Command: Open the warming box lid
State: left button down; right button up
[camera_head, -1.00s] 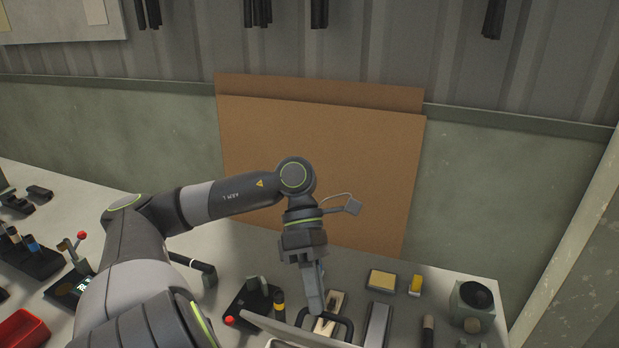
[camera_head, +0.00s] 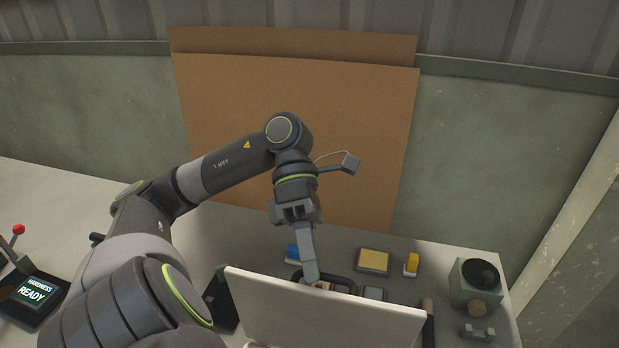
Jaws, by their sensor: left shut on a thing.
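The warming box lid (camera_head: 318,312) is a pale flat panel at the bottom centre of the head view. It stands tilted up steeply, with its broad face toward me. A dark handle (camera_head: 343,281) shows behind its upper edge. My left gripper (camera_head: 311,276) reaches down behind that edge at the handle and is shut on it; the fingertips are partly hidden by the lid. The box body below the lid is mostly out of frame. My right gripper is not in view.
Behind the lid lie a yellow-topped block (camera_head: 374,261), a small yellow item (camera_head: 411,264) and a blue item (camera_head: 293,253). A grey device with a round black top (camera_head: 478,280) stands at right. Brown boards (camera_head: 300,120) lean on the wall.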

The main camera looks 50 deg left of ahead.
pick_arm(q)
jog(key=shift+s+f, duration=0.1)
jog(key=shift+f, duration=0.15)
jog(key=c, duration=1.5)
grip_release()
jog(key=shift+a, duration=0.1)
jog(key=shift+r, duration=0.1)
jog(key=shift+b+v, duration=1)
jog(key=shift+v, duration=5.05)
